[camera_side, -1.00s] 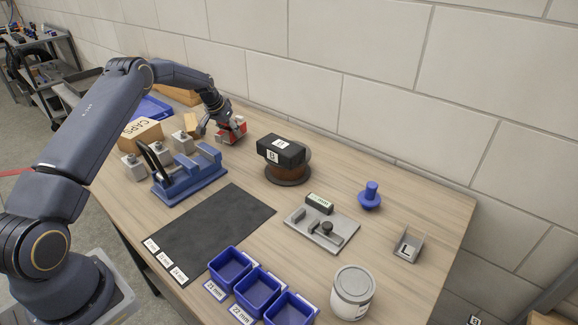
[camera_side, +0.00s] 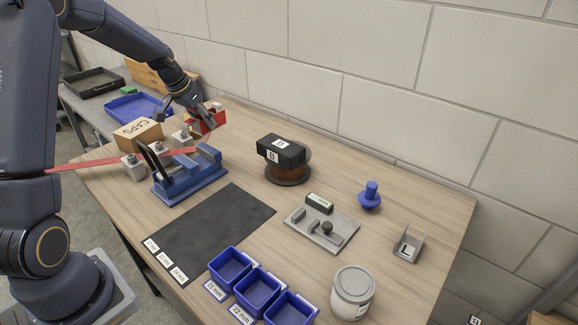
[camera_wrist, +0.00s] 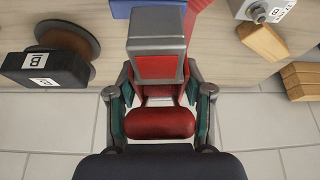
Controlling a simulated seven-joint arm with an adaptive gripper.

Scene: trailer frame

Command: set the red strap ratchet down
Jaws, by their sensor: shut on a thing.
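The red strap ratchet (camera_side: 207,123) is at the back left of the bench in the side view, a red and grey body. My gripper (camera_side: 188,106) is shut on it. In the wrist view the ratchet's red grip (camera_wrist: 160,123) lies between both fingers, with its grey block end pointing away. A red strap (camera_side: 90,163) stretches from the ratchet leftward, past the blue vise-like fixture and off the bench edge towards my arm. The ratchet seems raised above the wood, though the gap is hard to judge.
The blue fixture (camera_side: 190,177), grey blocks (camera_side: 133,167) and a CAPS box (camera_side: 138,132) stand close by. A black block on a brown spool (camera_side: 285,160) is to the right. The wall is just behind. Bare wood lies between the ratchet and spool.

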